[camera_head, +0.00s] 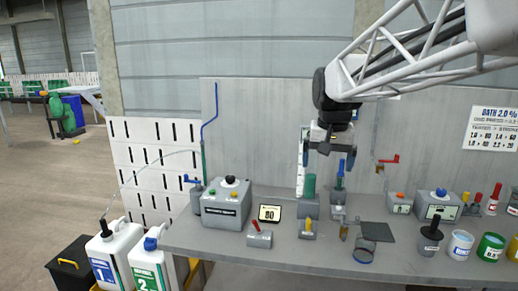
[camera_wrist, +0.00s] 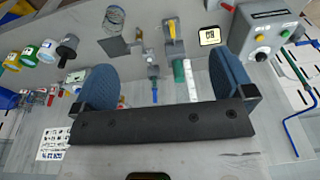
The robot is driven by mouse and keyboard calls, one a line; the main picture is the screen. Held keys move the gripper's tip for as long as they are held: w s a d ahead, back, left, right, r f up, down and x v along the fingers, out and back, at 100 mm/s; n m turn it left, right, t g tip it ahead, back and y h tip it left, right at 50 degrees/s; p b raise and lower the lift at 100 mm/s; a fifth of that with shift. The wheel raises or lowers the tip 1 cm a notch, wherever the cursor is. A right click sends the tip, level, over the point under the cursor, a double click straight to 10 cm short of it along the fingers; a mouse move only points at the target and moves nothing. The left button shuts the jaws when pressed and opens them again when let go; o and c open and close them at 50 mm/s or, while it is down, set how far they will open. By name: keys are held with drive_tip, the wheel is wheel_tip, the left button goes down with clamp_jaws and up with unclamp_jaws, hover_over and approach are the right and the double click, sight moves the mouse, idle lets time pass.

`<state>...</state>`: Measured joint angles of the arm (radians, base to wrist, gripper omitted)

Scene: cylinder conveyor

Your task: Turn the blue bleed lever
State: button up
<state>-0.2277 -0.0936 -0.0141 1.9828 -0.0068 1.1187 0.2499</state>
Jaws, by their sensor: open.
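My gripper (camera_head: 328,156) hangs above the back of the grey bench, jaws open and empty. In the wrist view its blue-padded fingers (camera_wrist: 163,78) stand wide apart. A slim blue upright lever (camera_head: 340,172) on a small grey fitting stands just below the right finger in the head view. In the wrist view it (camera_wrist: 154,88) lies between the fingers, apart from both. Another blue handle (camera_head: 192,180) sits on a valve by the blue pipe at the left; it also shows at the right of the wrist view (camera_wrist: 303,43). I cannot tell which one is the bleed lever.
A green cylinder (camera_head: 310,187) and a white strip (camera_head: 301,172) stand close by. A grey control box (camera_head: 226,204) and a small display (camera_head: 269,213) are left. A red-handled valve (camera_head: 389,159), a dark plate (camera_head: 377,232) and several cups (camera_head: 460,245) are right.

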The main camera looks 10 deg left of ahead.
drive_tip(key=w+a, duration=2.2)
drive_tip(key=a, duration=0.2)
drive_tip(key=w+a+f, duration=0.3)
drive_tip(key=a+f, duration=0.1)
drive_tip(key=a, duration=0.6)
drive_tip(key=w+a+f+g, duration=0.1)
drive_tip(key=a+f, duration=0.3)
drive_tip(key=a, duration=0.6)
drive_tip(key=w+a+f, duration=0.4)
drive_tip(key=a+f, duration=0.1)
drive_tip(key=a, duration=0.5)
drive_tip(key=shift+w+a+g, duration=0.15)
drive_tip(key=shift+w+g, duration=0.15)
drive_tip(key=shift+w, duration=0.05)
drive_tip(key=shift+f, duration=0.1)
drive_tip(key=shift+f, duration=5.4)
